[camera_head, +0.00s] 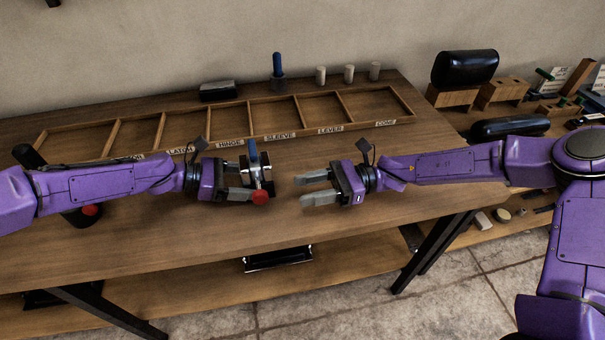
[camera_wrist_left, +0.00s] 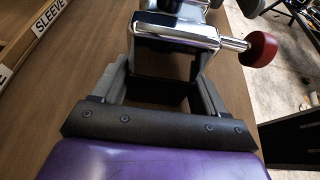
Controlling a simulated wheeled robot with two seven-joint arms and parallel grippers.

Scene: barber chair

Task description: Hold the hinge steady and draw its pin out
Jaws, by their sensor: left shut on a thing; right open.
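The hinge (camera_head: 265,178) is a chrome and black piece above the wooden table, with a blue upright part at its top. Its pin ends in a red knob (camera_head: 260,197) facing the table's front. My left gripper (camera_head: 250,181) is shut on the hinge. In the left wrist view, the fingers (camera_wrist_left: 163,90) flank the black body below a chrome barrel (camera_wrist_left: 177,32). There the red knob (camera_wrist_left: 259,49) stands out from the barrel on a bare length of shaft. My right gripper (camera_head: 305,189) is open and empty, right of the hinge, fingers pointing toward it.
A wooden tray (camera_head: 273,140) with labelled compartments lies along the back of the table (camera_head: 360,212). Behind it are a black box (camera_head: 218,92), a blue-handled tool (camera_head: 277,65) and several small white cylinders. Another red-ended black part (camera_head: 88,211) lies under my left arm.

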